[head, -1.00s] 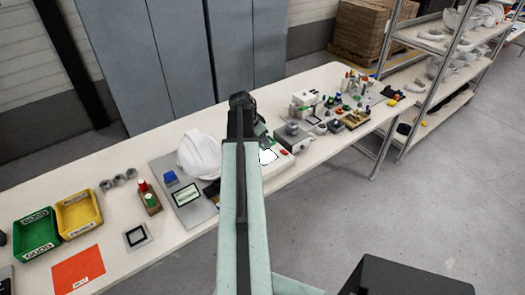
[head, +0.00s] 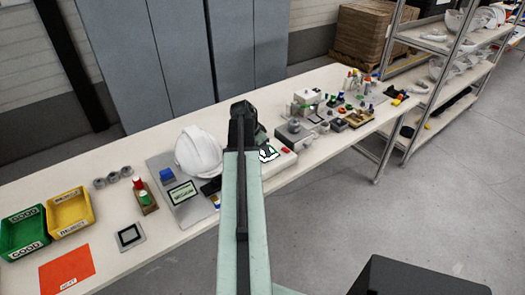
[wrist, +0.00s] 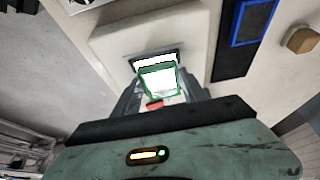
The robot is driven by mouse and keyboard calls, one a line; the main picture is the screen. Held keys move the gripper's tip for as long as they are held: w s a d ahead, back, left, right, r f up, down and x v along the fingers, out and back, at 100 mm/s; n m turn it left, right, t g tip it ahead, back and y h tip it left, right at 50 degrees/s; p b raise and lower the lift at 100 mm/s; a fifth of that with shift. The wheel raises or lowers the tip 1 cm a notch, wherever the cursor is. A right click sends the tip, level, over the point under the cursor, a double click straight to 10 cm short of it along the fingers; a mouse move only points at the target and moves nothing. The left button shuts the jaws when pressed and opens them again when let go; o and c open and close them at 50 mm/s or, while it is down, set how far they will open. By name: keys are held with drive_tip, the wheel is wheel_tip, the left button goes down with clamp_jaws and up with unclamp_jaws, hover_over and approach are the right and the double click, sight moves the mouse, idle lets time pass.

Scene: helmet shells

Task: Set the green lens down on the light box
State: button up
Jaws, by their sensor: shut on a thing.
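The light box (head: 281,166) is a low pale box on the bench, with a bright lit window and a red spot on top. In the wrist view the light box (wrist: 112,40) lies below my gripper, its lit window partly covered. My gripper (wrist: 157,88) is shut on the green lens (wrist: 145,73), a small clear piece with a green rim, held over the window. I cannot tell whether the lens touches the box. In the head view my gripper (head: 262,143) is at the light box, partly hidden by my arm. A small red patch shows between the fingers.
A white helmet shell (head: 200,152) stands left of the light box. A grey device (head: 294,133) and several small parts stand to its right. Green (head: 24,232) and yellow (head: 70,212) bins and an orange sheet (head: 67,270) are at the bench's left. The front bench strip is mostly clear.

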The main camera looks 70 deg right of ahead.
drive_tip(key=shift+f+b, duration=0.35)
drive_tip(key=shift+b, duration=0.05)
drive_tip(key=shift+s+a+f+b, duration=0.25)
drive_tip(key=shift+a+f+b, duration=0.25)
drive_tip(key=shift+b, duration=0.3)
drive_tip(key=o, duration=1.5)
drive_tip(key=shift+c, duration=0.2)
drive_tip(key=shift+w+r+p, duration=0.2)
drive_tip(key=shift+r+p, duration=0.55)
drive_tip(key=shift+p, duration=0.25)
drive_tip(key=p+v, duration=0.6)
drive_tip(key=v, duration=0.1)
drive_tip(key=shift+d, duration=0.2)
drive_tip(key=shift+r, duration=0.1)
